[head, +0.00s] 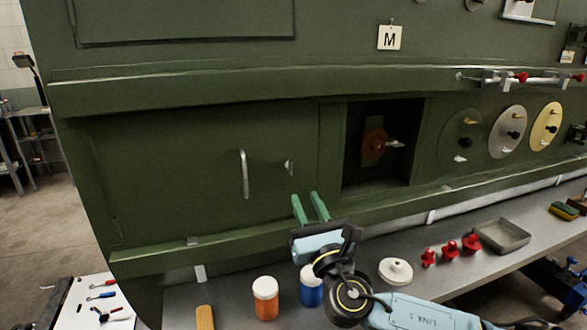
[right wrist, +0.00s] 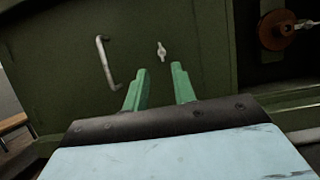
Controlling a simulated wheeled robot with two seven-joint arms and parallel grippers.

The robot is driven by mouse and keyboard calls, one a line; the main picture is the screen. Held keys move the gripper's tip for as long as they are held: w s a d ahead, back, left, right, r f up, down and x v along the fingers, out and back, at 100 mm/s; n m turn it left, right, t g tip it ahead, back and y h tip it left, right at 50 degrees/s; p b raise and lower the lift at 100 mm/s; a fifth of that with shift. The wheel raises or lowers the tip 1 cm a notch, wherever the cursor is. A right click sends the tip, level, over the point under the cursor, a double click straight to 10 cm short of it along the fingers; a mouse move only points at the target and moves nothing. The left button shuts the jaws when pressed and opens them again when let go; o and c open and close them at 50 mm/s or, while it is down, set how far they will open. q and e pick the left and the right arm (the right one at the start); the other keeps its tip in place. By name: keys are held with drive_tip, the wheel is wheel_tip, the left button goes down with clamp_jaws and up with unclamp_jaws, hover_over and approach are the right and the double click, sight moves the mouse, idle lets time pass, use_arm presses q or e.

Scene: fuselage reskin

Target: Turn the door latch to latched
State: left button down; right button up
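The green door (head: 200,170) in the fuselage side has a pale bar handle (head: 243,173). A small pale latch (head: 289,167) sits to the right of the handle, near the door's right edge. The right wrist view also shows the latch (right wrist: 161,51) and the handle (right wrist: 107,62). In the head view the latch looks about upright. My right gripper (head: 310,197) has green fingers, which are apart with nothing between them. It is below and slightly right of the latch in the head view, not touching it. My left gripper is not in view.
Right of the door is an open recess (head: 350,180) with a rust-coloured disc and pale lever (head: 375,143). A grey bench (head: 450,235) below holds an orange jar (head: 265,298), a blue jar (head: 311,290), red knobs (head: 449,248) and a tray (head: 503,236). A ledge (head: 240,243) runs under the door.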

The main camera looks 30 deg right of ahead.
sight(291, 167)
drive_tip(key=p+x, duration=0.1)
drive_tip(key=x, duration=0.8)
drive_tip(key=shift+w+d+p, duration=0.1)
drive_tip(key=shift+w+p, duration=0.1)
drive_tip(key=shift+p, duration=0.1)
drive_tip(key=shift+c, duration=0.3)
clamp_jaws()
